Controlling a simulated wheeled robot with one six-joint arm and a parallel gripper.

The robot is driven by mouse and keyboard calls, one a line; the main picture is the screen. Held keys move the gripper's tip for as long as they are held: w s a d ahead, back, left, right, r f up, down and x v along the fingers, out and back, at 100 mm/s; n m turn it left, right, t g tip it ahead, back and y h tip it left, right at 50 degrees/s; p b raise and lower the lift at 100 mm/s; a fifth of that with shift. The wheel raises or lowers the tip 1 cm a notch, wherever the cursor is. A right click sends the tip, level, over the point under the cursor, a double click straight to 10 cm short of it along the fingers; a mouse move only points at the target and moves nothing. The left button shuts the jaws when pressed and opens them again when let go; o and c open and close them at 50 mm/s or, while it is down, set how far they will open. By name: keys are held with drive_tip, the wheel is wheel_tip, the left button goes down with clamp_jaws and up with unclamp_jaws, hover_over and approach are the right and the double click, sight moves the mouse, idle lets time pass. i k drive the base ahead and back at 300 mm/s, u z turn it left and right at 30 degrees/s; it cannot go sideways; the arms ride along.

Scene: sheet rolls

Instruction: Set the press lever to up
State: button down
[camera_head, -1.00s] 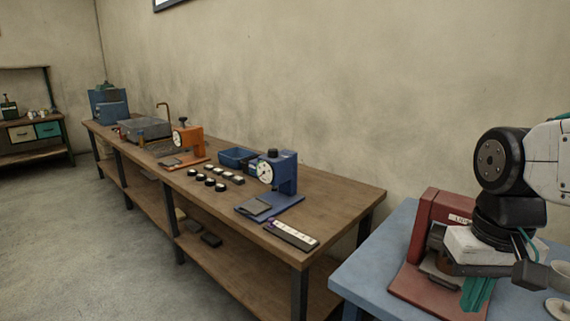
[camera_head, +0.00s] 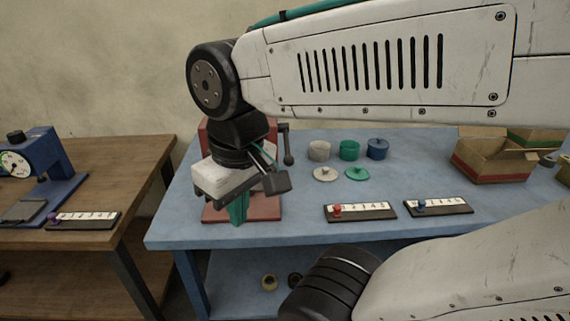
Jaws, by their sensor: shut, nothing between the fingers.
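A red press (camera_head: 212,133) stands on the blue table (camera_head: 310,233), mostly hidden behind my gripper and wrist. Its red base (camera_head: 268,212) shows below. A dark lever (camera_head: 286,143) shows at its right side, with its knob end hanging below its upper end. My gripper (camera_head: 238,215) points down in front of the press, with teal fingers below a white body. The fingers look shut and empty. The lever is up and to the right of the fingers, apart from them in the picture. I cannot tell the depth between them.
Two numbered slider strips (camera_head: 360,212) (camera_head: 438,206) lie along the front of the blue table. Small pots (camera_head: 349,150) and lids (camera_head: 325,174) are behind them. An open cardboard box (camera_head: 490,160) stands at right. A blue gauge press (camera_head: 45,165) stands on the wooden table (camera_head: 120,165).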

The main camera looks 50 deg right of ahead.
sight(287, 159)
drive_tip(key=u, duration=1.15)
drive_tip(key=k, duration=0.9)
drive_tip(key=z, duration=1.05)
